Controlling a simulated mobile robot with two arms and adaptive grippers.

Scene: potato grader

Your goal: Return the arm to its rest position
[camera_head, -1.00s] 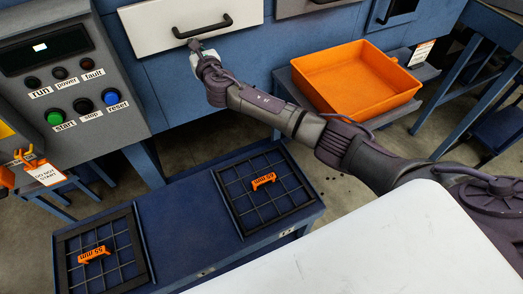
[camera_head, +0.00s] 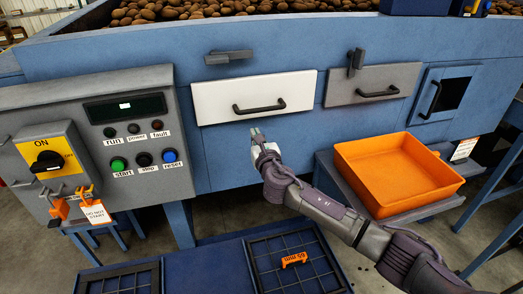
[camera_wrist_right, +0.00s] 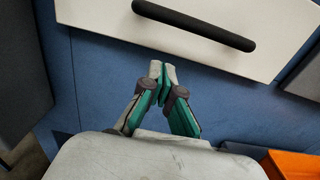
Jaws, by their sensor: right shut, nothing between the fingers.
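My right arm reaches in from the lower right in the head view. My right gripper (camera_head: 256,133) is shut and empty, just below the white drawer (camera_head: 215,101) and its black handle (camera_head: 259,107). In the right wrist view the gripper's fingertips (camera_wrist_right: 162,68) are together, with the white drawer front (camera_wrist_right: 110,20) and black handle (camera_wrist_right: 195,24) beyond them. The fingers appear apart from the handle. The drawer looks closed. My left gripper is out of view.
An orange tray (camera_head: 347,158) sits on a shelf at right. A control panel (camera_head: 88,92) with a yellow switch (camera_head: 57,153) and hanging tag (camera_head: 96,213) stands at left. A grey drawer (camera_head: 340,88) is beside the white one. Sieve frames (camera_head: 262,284) lie on the low blue bench (camera_head: 205,262).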

